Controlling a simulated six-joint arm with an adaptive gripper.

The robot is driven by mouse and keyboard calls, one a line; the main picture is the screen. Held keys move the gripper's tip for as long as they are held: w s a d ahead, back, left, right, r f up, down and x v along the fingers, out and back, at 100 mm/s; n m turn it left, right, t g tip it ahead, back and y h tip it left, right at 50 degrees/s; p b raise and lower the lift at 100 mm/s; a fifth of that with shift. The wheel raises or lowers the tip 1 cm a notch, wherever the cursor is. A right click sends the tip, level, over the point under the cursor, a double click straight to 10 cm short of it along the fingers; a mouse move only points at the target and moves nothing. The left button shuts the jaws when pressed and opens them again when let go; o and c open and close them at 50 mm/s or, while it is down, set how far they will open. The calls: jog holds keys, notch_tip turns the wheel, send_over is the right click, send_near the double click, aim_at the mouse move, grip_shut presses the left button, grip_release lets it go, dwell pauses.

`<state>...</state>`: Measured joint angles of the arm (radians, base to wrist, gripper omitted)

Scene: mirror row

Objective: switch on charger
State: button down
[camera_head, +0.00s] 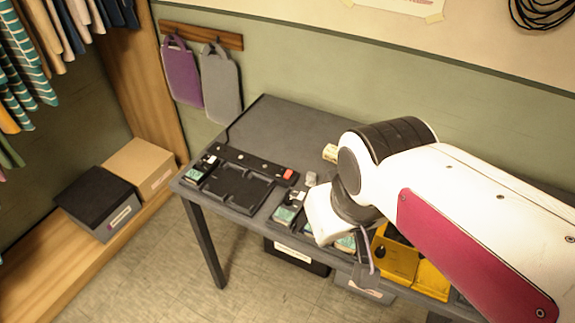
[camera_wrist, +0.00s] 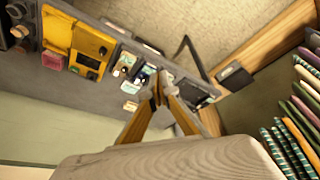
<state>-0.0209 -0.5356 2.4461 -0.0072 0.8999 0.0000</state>
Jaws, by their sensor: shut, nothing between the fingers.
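The charger appears to be the black unit (camera_head: 238,186) with a recessed tray at the left end of the table in the head view. A red switch (camera_head: 288,174) sits at the right end of its back strip; whether it is on or off is too small to tell. In the wrist view a dark tray (camera_wrist: 192,92), likely the same charger, shows partly behind my fingers. My gripper (camera_wrist: 161,88) is shut and empty, above the table. In the head view my arm stands right of the charger and largely hides the gripper.
Small green-screened devices (camera_head: 286,213) stand beside the charger. A yellow unit (camera_head: 396,262) is partly behind my arm; it also shows in the wrist view (camera_wrist: 90,44). Purple and grey bags (camera_head: 220,85) hang behind the table. The table's back left (camera_head: 290,125) is clear.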

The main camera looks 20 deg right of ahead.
jog(key=w, duration=0.2)
jog(key=m+g+h, duration=0.1)
jog(key=m+h, duration=0.2)
jog(key=m, duration=0.5)
send_over(290, 171)
jog(key=s+a, duration=0.3)
jog(key=a, duration=0.1)
notch_tip(290, 171, down, 8)
jog(key=shift+s+d+f+m, duration=0.15)
jog(key=shift+d+m, duration=0.05)
jog(key=shift+m, duration=0.4)
jog(key=shift+f, duration=0.1)
jog(key=shift+s+a+x, duration=0.1)
jog(key=shift+x, duration=2.2)
jog(key=shift+s+a+x, duration=0.1)
jog(key=shift+a+x, duration=0.05)
jog(key=shift+x, duration=2.15)
jog(key=shift+s+a+x, duration=0.1)
jog(key=shift+x, duration=2.15)
jog(key=shift+f, duration=0.25)
